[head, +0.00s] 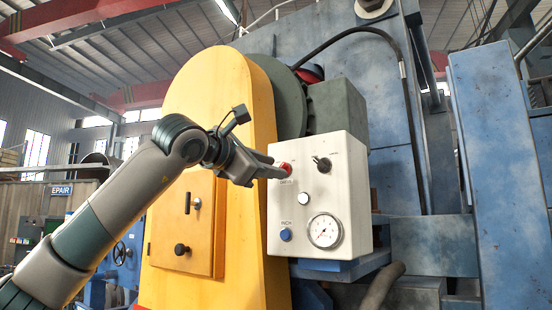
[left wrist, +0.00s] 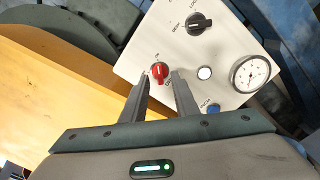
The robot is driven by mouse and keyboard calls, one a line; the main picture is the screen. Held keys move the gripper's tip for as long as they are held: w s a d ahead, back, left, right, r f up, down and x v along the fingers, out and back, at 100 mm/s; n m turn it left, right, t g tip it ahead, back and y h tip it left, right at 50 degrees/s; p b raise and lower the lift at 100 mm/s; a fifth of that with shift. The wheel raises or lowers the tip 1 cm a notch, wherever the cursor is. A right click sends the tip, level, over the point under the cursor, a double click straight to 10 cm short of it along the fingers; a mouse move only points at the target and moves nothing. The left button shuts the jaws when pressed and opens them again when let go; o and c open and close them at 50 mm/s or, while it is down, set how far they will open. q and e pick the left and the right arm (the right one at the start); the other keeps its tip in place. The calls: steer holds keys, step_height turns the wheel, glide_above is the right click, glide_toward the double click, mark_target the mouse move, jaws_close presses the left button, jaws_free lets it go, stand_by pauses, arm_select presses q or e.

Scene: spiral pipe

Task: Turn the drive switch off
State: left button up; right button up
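A white control box (head: 345,215) is fixed to the machine. It carries a red rotary knob (head: 286,168), which I take for the drive switch; its small lettering is hard to read. The red knob (left wrist: 159,72) also shows in the left wrist view, its grip ridge close to upright in that picture. My left gripper (head: 272,168) is in front of the box at the red knob. In the left wrist view its fingers (left wrist: 162,80) are apart, with the knob in the gap at their tips. I cannot tell whether either finger touches it. My right gripper is out of view.
A black selector knob (head: 322,164), a white button (head: 303,199), a blue button (head: 285,234) and a pressure gauge (head: 324,231) share the panel. A yellow housing (head: 225,120) with a small door stands close beside the left arm. Blue machine frames (head: 505,170) stand at the right.

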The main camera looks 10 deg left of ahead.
arm_select(q)
steer(key=shift+p+x, duration=0.45)
steer(key=shift+x, duration=0.9)
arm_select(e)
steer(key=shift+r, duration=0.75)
arm_select(q)
jaws_close()
arm_select(e)
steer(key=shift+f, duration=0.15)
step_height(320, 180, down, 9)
steer(key=b, duration=0.9)
arm_select(q)
steer(key=shift+n+b, duration=2.65)
steer(key=shift+n, duration=6.45)
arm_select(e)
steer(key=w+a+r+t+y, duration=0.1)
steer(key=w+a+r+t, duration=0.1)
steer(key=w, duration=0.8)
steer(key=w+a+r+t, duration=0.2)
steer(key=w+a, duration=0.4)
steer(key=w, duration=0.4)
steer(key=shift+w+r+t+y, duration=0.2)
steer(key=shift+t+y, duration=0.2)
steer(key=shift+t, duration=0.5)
